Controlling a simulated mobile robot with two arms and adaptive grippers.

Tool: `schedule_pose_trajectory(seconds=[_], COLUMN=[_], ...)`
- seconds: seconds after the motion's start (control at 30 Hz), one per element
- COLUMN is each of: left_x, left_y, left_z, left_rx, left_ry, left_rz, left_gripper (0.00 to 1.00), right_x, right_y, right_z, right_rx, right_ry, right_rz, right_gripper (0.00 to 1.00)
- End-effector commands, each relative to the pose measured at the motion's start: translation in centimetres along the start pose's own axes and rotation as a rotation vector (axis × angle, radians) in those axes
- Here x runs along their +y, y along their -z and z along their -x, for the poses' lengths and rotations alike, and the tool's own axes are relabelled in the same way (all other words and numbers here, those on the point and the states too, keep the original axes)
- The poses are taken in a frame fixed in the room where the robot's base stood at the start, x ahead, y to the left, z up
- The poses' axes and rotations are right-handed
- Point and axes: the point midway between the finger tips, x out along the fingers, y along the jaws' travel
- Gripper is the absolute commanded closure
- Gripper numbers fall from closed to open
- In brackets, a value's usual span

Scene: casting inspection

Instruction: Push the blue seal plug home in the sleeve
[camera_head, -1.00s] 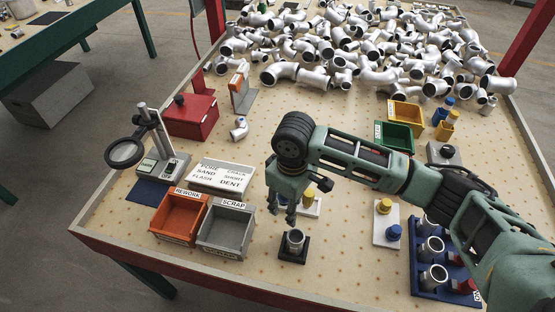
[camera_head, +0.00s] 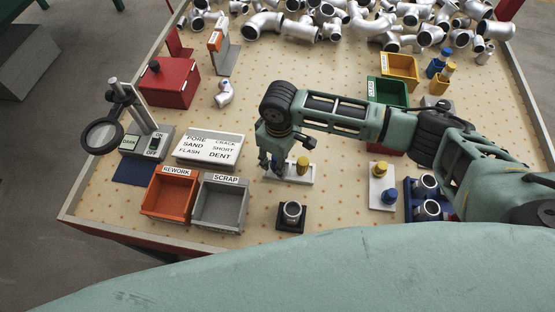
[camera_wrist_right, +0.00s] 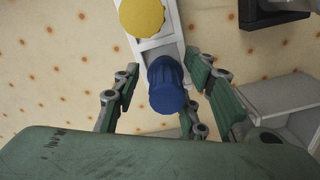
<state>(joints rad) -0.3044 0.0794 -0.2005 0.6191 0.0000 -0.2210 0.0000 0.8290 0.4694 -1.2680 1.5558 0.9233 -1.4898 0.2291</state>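The blue seal plug (camera_wrist_right: 166,85) stands on a white stand (camera_wrist_right: 158,46) beside a yellow plug (camera_wrist_right: 142,15). In the head view the yellow plug (camera_head: 303,165) is clear, and the blue one is mostly hidden by my right gripper (camera_head: 275,166). In the wrist view the fingers of my right gripper (camera_wrist_right: 165,98) are open on either side of the blue plug, with a gap at least on the left. The silver sleeve (camera_head: 292,211) stands upright in a black holder (camera_head: 291,226), in front of the stand, its mouth dark. My left gripper is out of view.
Orange rework bin (camera_head: 169,196) and grey scrap bin (camera_head: 220,205) stand left of the sleeve. A second white stand (camera_head: 382,190) with yellow and blue plugs and a blue rack (camera_head: 411,207) of sleeves are right. Castings fill the back.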

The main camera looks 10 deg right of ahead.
Motion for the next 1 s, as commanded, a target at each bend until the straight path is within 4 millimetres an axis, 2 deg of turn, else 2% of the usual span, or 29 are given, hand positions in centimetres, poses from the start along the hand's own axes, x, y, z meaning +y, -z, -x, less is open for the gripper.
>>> schedule_pose_trajectory(seconds=[0.1,0.27,0.67,1.0], left_x=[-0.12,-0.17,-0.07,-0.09], left_y=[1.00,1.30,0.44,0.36], left_z=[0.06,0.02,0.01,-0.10], left_rx=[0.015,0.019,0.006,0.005], left_ry=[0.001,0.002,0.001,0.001], left_rz=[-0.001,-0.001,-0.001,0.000], left_gripper=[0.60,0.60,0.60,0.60], right_x=[0.02,0.01,0.01,0.02], right_y=[-0.02,0.00,0.00,0.05], right_z=[-0.49,-0.50,-0.46,-0.09], right_rx=[-0.001,0.000,0.000,0.001], right_ry=[-0.001,-0.001,-0.001,-0.001], right_rz=[0.001,0.001,0.001,0.001], right_gripper=[0.61,0.61,0.95,0.96])
